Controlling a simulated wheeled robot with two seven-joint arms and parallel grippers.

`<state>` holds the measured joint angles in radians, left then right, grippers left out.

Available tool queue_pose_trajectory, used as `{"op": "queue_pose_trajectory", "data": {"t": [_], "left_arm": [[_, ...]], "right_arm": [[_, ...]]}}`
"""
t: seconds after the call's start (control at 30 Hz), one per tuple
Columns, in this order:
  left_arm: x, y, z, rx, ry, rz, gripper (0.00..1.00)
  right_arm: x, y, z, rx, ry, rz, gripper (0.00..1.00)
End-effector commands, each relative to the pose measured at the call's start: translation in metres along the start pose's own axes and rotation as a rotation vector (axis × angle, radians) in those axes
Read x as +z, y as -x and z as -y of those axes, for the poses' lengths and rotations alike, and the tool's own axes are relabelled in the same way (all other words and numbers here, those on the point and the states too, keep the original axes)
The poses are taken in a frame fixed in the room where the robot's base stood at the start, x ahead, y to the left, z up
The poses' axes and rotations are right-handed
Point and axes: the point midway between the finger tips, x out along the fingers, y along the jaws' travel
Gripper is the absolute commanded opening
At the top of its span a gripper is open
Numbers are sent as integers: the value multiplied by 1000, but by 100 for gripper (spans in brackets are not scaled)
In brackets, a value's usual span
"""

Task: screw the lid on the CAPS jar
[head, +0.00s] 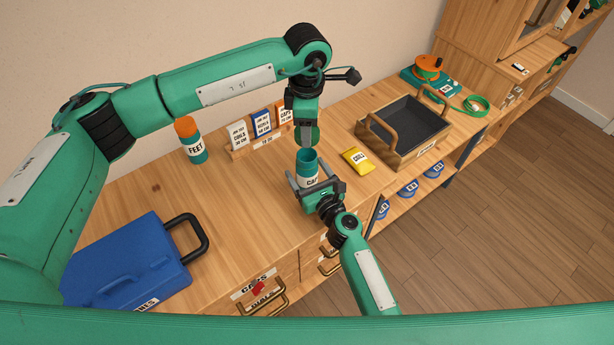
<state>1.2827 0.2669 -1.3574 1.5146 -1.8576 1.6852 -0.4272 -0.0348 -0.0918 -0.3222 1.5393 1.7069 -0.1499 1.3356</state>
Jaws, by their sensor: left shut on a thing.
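The CAPS jar (307,168) is a teal jar with a white label and stands upright near the front edge of the wooden bench. Its top looks open. My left gripper (308,143) points straight down just above the jar's mouth. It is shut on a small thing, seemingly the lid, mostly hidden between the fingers. My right gripper (314,182) reaches in from the front with its fingers on either side of the jar's lower part. Whether they press on the jar cannot be told.
A FEET jar (191,147) with an orange lid stands behind left, beside a rack of labelled cards (262,125). A yellow packet (357,160) and a dark tray with wooden handles (411,114) are to the right. A blue case (125,262) lies front left.

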Motion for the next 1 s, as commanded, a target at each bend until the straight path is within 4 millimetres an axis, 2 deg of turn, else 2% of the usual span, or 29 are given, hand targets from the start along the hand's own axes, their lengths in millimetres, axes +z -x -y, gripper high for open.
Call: {"op": "queue_pose_trajectory", "data": {"t": [0.07,0.4,0.57,0.83,1.0], "left_arm": [[0,0,0,0,0,0,30],[0,0,0,0,0,0,30],[0,-8,0,-2,0,-1,30],[0,-45,1,-3,0,-2,30],[0,-50,0,0,0,-1,30]], "right_arm": [[0,0,0,0,0,0,76],[0,0,0,0,0,0,12],[0,0,0,0,0,0,12],[0,0,0,0,0,0,11],[0,0,0,0,0,0,11]]}}
